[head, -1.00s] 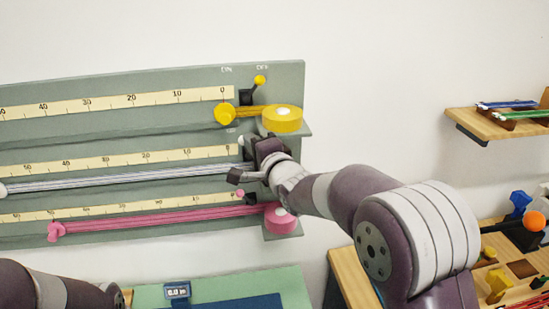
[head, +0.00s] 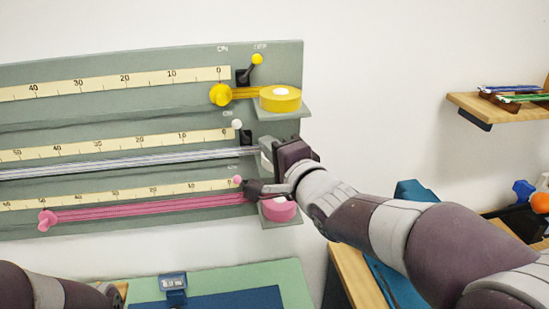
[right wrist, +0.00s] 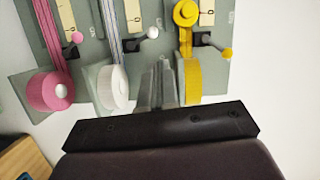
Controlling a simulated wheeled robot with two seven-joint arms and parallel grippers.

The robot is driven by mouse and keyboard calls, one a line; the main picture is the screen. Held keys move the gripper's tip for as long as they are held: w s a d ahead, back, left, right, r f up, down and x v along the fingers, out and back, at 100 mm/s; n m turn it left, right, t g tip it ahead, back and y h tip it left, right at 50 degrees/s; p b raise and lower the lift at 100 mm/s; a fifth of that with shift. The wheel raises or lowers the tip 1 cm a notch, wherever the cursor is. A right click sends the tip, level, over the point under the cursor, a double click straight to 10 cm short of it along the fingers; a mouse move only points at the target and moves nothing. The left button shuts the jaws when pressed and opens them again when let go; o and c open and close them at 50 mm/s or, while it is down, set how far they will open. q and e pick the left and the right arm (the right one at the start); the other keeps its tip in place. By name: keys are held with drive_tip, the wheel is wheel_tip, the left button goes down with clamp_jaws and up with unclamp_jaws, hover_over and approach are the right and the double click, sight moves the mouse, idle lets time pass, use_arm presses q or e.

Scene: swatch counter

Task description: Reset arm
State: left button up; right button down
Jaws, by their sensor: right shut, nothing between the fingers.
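My right gripper (head: 268,155) is at the right end of the grey-green board (head: 150,70), in front of the middle row's end. Its fingers are shut and empty. In the right wrist view the closed fingers (right wrist: 155,88) point between the white roll (right wrist: 113,88) and the yellow roll (right wrist: 193,80), apparently touching neither. The gripper hides most of the white roll in the head view. My left arm shows only in part at the lower left; its gripper is outside the frame.
A yellow lever (head: 257,60), white lever (head: 237,124) and pink lever (head: 237,180) stand by the scales. A pink roll (head: 278,209) sits low on the board. A wooden shelf (head: 490,103) is at right.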

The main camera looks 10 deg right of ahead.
drive_tip(key=shift+s+d, duration=0.2)
drive_tip(key=shift+s, duration=0.5)
